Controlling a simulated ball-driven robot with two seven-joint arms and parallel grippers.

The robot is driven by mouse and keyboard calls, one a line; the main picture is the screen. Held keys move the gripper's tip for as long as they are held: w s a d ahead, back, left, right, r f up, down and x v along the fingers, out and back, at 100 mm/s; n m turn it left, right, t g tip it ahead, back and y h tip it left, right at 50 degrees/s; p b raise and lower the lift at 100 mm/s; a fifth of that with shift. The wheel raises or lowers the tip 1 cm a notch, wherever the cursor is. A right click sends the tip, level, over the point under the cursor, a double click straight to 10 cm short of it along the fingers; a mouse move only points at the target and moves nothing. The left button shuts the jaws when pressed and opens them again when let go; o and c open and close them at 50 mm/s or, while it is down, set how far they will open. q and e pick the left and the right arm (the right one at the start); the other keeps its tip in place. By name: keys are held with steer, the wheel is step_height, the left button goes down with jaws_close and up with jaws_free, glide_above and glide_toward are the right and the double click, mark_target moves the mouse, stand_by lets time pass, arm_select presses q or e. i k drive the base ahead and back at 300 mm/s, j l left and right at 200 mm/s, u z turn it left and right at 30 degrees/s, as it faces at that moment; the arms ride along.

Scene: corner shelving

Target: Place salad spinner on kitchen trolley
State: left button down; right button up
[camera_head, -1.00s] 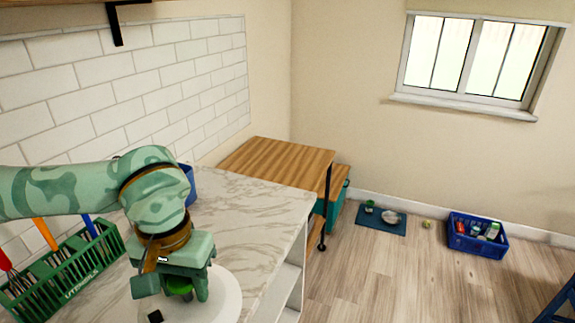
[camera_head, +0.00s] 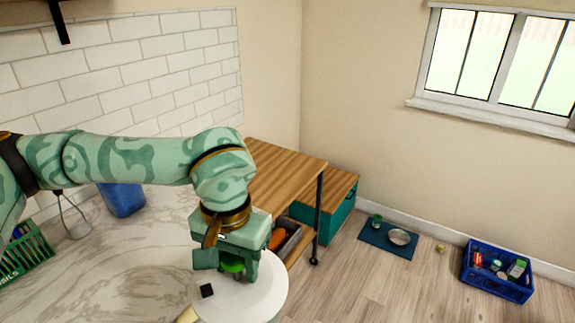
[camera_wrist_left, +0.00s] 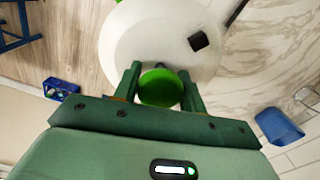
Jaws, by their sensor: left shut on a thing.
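The salad spinner (camera_head: 262,302) shows as a round white lid with a green knob (camera_head: 231,265) and a small black button. My left gripper (camera_head: 229,270) comes down over it from above and is shut on the green knob. In the left wrist view the gripper (camera_wrist_left: 158,85) has a finger on each side of the knob, with the spinner's lid (camera_wrist_left: 140,40) beyond. The lid hides what is under it. The kitchen trolley (camera_head: 285,170) has a bare wooden top and a black post, beyond the gripper. My right gripper is not in view.
The marble counter (camera_head: 130,265) lies below and left. A green utensil basket (camera_head: 25,252), a whisk and a blue container (camera_head: 122,198) stand on it. A teal box (camera_head: 338,222) is beside the trolley. A blue crate (camera_head: 497,272) and a mat (camera_head: 372,240) lie on the floor.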

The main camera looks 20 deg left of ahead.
mark_target(264, 174)
steer(key=i+l+z, duration=0.2)
steer(key=i, duration=0.5)
steer(key=i+l+z, duration=0.2)
steer(key=i, duration=0.55)
steer(key=i+u, duration=0.8)
steer(key=i, duration=0.2)
steer(key=i+j+u, duration=0.15)
steer(key=i+u, duration=0.3)
steer(key=i+j+u, duration=0.1)
steer(key=i+u, duration=0.15)
steer(key=u, duration=0.2)
steer(key=i+u, duration=0.4)
steer(key=k+l, duration=0.05)
